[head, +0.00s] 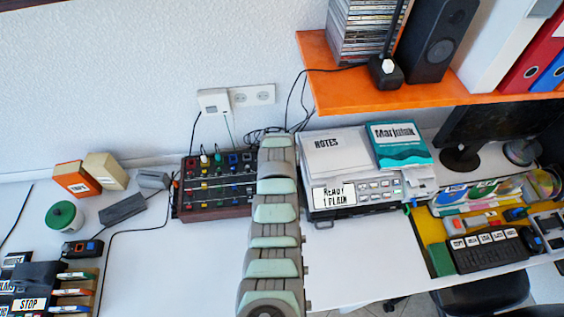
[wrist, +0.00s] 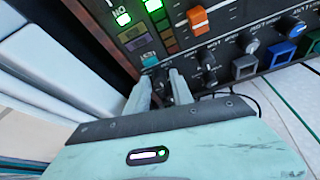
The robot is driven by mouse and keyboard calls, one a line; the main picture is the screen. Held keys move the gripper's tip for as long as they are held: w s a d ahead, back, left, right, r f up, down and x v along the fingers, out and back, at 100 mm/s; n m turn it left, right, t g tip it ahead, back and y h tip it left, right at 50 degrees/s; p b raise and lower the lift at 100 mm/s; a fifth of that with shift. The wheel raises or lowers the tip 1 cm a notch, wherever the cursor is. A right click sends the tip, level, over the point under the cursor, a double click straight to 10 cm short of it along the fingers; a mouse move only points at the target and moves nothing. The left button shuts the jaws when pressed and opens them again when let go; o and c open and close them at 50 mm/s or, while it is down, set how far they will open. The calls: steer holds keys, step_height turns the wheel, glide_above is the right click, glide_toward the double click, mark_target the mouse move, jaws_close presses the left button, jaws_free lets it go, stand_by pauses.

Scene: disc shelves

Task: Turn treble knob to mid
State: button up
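The mixer (head: 217,196), a dark console with wooden side cheeks and rows of coloured knobs, sits on the desk left of my arm in the head view. Its panel (wrist: 222,67) fills the top of the wrist view. My gripper (wrist: 162,86) is at this panel, its two pale fingers apart on either side of a dark knob (wrist: 165,90). I cannot tell whether the fingers touch the knob. The knob's pointer and label are not readable, so I cannot tell whether it is the treble knob. My arm hides the gripper in the head view.
An orange fader cap (wrist: 198,18), a grey knob (wrist: 249,43) and a blue square knob (wrist: 280,51) are nearby on the panel. In the head view, a device with papers (head: 352,190) stands right of my arm. Cables cross the desk left of the mixer.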

steer(key=shift+r, duration=0.1)
steer(key=v, duration=1)
steer(key=shift+r, duration=0.3)
steer(key=shift+s, duration=0.1)
stand_by(0.3)
